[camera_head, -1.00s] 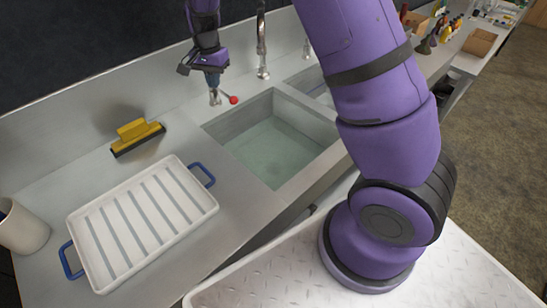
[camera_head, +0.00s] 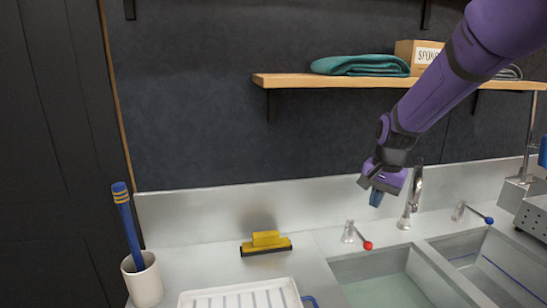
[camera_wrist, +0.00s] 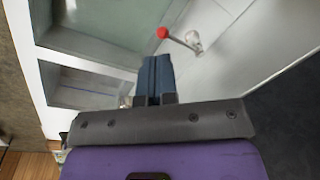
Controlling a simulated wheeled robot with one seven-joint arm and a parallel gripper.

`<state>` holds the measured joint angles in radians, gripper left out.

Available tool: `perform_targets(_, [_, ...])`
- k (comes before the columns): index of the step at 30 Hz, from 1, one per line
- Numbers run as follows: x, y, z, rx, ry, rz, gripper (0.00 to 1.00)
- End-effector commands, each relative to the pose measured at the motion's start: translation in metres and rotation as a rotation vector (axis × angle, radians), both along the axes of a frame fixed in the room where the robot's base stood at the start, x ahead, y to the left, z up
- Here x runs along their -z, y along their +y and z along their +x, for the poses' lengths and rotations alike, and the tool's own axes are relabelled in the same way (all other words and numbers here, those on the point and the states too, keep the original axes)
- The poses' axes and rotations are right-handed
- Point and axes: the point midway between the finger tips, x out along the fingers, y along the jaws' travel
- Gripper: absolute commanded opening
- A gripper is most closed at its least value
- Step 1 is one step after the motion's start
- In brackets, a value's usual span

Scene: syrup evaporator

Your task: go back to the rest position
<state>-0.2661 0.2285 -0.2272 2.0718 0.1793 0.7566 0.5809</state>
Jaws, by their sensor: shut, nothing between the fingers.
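My gripper (camera_head: 376,197) hangs from my purple arm above the back edge of the sink counter, between the red-knobbed tap handle (camera_head: 358,236) and the faucet (camera_head: 411,198). Its blue fingers are shut together with nothing between them. In the wrist view, my gripper (camera_wrist: 155,62) points toward the counter, with the red-knobbed handle (camera_wrist: 176,37) beyond and to the right of the fingertips. The fingers look apart from the handle.
The sink basin (camera_head: 342,268) holds water. A yellow squeegee (camera_head: 266,243), a white dish tray (camera_head: 188,300) and a cup (camera_head: 143,282) with a blue-handled tool are on the left counter. A wooden shelf (camera_head: 300,81) with a folded teal cloth (camera_head: 360,65) is above.

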Motion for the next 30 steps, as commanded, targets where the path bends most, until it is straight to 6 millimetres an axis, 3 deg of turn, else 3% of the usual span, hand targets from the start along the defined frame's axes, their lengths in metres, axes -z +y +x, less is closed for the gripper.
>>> perform_targets(6, [-0.047, -0.010, -0.041, -0.098, -0.066, 0.010, 0.00])
perform_targets(15, [-0.096, -0.023, -0.104, -0.235, -0.155, -0.005, 0.00])
perform_targets(30, [-0.139, -0.037, -0.216, -0.460, -0.297, -0.109, 0.00])
